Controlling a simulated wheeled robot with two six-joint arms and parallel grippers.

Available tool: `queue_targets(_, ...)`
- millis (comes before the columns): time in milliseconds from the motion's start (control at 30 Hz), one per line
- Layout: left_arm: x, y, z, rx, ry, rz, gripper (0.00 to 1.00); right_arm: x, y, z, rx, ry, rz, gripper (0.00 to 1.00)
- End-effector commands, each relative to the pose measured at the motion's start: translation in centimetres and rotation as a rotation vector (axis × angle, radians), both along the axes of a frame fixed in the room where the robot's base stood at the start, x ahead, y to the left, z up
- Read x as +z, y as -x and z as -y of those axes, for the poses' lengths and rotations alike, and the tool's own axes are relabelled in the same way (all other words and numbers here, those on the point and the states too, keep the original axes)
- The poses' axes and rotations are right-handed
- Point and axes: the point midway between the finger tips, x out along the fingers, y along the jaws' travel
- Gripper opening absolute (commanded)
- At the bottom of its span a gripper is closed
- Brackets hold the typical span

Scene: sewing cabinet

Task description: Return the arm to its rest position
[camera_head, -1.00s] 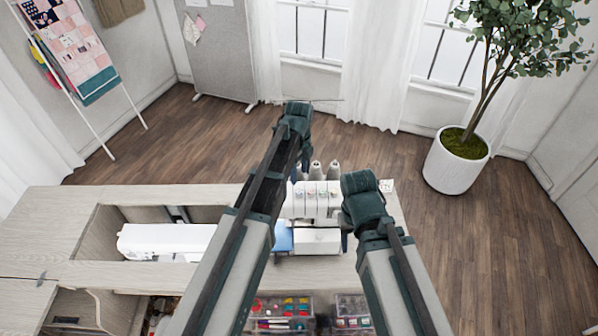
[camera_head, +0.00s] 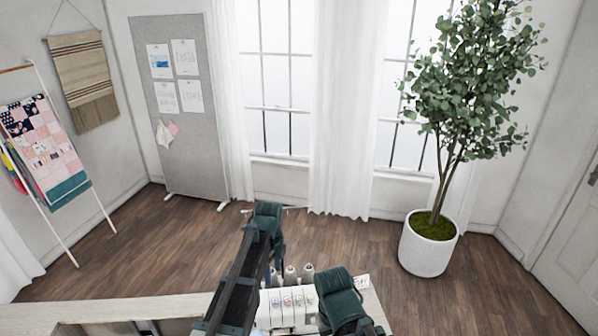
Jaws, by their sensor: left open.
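My left arm reaches up from the bottom middle. Its dark green wrist is bent at the top, and my left gripper (camera_head: 270,271) hangs below it, open, by the left side of the white serger (camera_head: 287,308). Whether it touches the machine I cannot tell; no object shows in it. My right arm's dark green wrist (camera_head: 340,292) stands at the bottom, in front of the serger's right side. The right gripper itself is outside the picture.
The pale wooden cabinet top (camera_head: 135,310) runs along the bottom edge, mostly cut off. Thread cones (camera_head: 290,274) stand on the serger. Beyond is open wooden floor (camera_head: 150,250). A potted tree (camera_head: 428,245) stands at right, a pin board (camera_head: 185,110) and a quilt rack (camera_head: 60,170) at left.

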Motion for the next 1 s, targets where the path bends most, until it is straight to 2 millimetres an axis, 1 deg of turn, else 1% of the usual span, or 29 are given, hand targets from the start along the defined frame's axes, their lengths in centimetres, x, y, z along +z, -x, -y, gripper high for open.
queue_targets(67, -1.2, 1.0, 0.4, 0.044, -0.003, -0.002, 0.61, -1.2, 0.0, 0.0, 0.001, 0.000, 0.000, 0.50)
queue_targets(167, -3.4, 3.1, 1.4, 0.171, -0.011, -0.004, 0.61, -3.4, 0.0, 0.0, 0.003, 0.001, 0.001, 0.50)
queue_targets(200, -4.5, 4.1, 1.8, 0.239, -0.016, -0.005, 0.61, -4.5, 0.0, 0.0, 0.004, 0.001, 0.001, 0.50)
queue_targets(400, -9.4, 9.3, 3.8, 0.614, -0.044, -0.003, 0.61, -9.4, 0.0, 0.0, 0.009, 0.001, 0.002, 0.50)
queue_targets(700, -16.2, 16.9, 5.7, 1.170, -0.083, 0.027, 0.61, -16.3, -0.1, 0.0, 0.016, 0.001, 0.002, 0.50)
queue_targets(833, -18.4, 19.5, 6.1, 1.371, -0.094, 0.045, 0.61, -18.5, -0.1, 0.0, 0.019, 0.002, 0.003, 0.50)
queue_targets(900, -19.2, 20.5, 6.2, 1.456, -0.098, 0.053, 0.61, -19.3, -0.1, 0.0, 0.021, 0.002, 0.003, 0.50)
queue_targets(1000, -19.9, 21.4, 6.3, 1.543, -0.102, 0.062, 0.61, -20.1, -0.1, 0.0, 0.022, 0.002, 0.003, 0.50)
